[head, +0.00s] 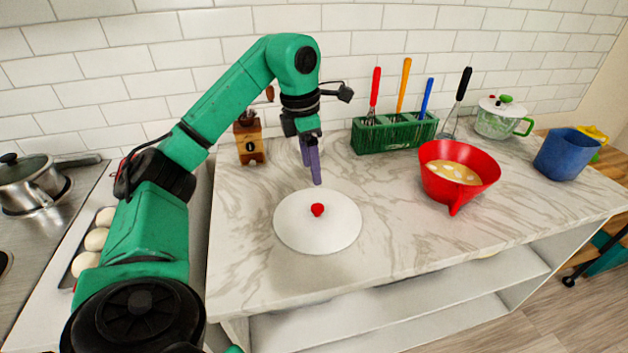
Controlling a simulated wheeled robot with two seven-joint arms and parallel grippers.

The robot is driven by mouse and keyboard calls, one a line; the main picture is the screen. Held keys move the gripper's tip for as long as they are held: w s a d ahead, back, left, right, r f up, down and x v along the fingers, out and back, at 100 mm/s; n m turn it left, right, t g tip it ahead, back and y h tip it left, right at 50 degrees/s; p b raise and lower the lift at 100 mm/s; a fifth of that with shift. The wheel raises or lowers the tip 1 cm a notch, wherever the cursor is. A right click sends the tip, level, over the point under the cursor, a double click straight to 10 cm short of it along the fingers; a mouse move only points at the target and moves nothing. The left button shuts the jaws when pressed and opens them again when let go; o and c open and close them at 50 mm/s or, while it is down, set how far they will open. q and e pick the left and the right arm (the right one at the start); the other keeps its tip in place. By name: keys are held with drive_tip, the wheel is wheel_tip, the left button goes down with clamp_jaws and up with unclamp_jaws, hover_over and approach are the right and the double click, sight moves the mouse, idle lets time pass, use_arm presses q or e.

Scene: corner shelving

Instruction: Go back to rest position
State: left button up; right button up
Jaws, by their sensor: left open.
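My left arm comes in from the left and bends down over the marble counter (250,280). My left gripper (316,180) points down, open and empty, just behind and above a white round lid (300,235) with a red knob (317,210). The gripper looks apart from the knob. What lies under the lid is hidden. My right gripper is not in view.
A red bowl (432,185) with a pale filling stands right of the lid. Behind are a green utensil holder (400,136), a wooden grinder (249,143) and a glass pot (496,124). A blue pitcher (562,158) is at right, a steel pot (25,185) at left. The front counter is clear.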

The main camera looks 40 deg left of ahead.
use_arm(q)
drive_tip(key=shift+s+r, duration=0.1)
drive_tip(key=shift+r, duration=0.25)
